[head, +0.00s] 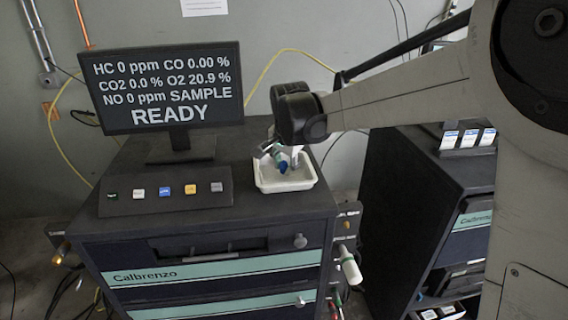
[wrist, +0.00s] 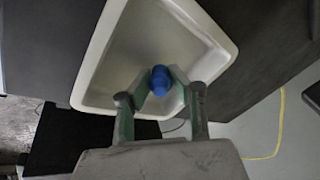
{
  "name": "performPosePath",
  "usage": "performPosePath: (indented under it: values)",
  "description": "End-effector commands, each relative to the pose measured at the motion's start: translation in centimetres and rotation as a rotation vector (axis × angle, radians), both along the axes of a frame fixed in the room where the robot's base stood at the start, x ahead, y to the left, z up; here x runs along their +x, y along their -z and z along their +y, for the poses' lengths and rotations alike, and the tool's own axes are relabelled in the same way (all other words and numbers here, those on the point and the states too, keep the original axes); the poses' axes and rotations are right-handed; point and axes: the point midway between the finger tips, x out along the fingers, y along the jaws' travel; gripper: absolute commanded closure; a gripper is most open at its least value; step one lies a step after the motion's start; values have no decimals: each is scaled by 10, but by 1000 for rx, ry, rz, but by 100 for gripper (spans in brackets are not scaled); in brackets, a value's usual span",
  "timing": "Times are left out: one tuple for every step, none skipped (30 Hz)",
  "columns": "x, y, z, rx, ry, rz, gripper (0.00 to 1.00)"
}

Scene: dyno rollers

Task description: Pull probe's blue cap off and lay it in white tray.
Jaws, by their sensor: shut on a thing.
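The blue cap (head: 283,167) is between the fingertips of my gripper (head: 281,158), over the white tray (head: 287,187). My gripper is shut on the cap. In the wrist view the blue cap (wrist: 160,80) sits between the two green-padded fingers of my gripper (wrist: 159,92), with the white tray (wrist: 88,88) beneath and around it. Whether the cap touches the tray floor I cannot tell. The tray stands on the dark cabinet top, right of the monitor. I cannot make out the probe for certain.
A monitor (head: 160,88) reading READY stands at the back left of the cabinet. A button panel (head: 165,191) lies in front of it. A white-ended handle (head: 350,267) hangs at the cabinet's right side. A second dark cabinet (head: 410,200) stands at right.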

Motion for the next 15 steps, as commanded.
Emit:
performPosePath:
  values:
    - [0, 3, 0, 0, 0, 0, 100]
    - [0, 4, 0, 0, 0, 0, 100]
    - [0, 4, 0, 0, 0, 0, 100]
    - [0, 5, 0, 0, 0, 0, 100]
    - [0, 5, 0, 0, 0, 0, 100]
    - [1, 5, 0, 0, 0, 0, 100]
    - [1, 5, 0, 0, 0, 0, 100]
    - [1, 5, 0, 0, 0, 0, 100]
    - [1, 5, 0, 0, 0, 0, 100]
    - [1, 5, 0, 0, 0, 0, 100]
    - [1, 5, 0, 0, 0, 0, 100]
    - [1, 5, 0, 0, 0, 0, 100]
    - [1, 5, 0, 0, 0, 0, 100]
    - [1, 5, 0, 0, 0, 0, 80]
    - [1, 5, 0, 0, 0, 0, 75]
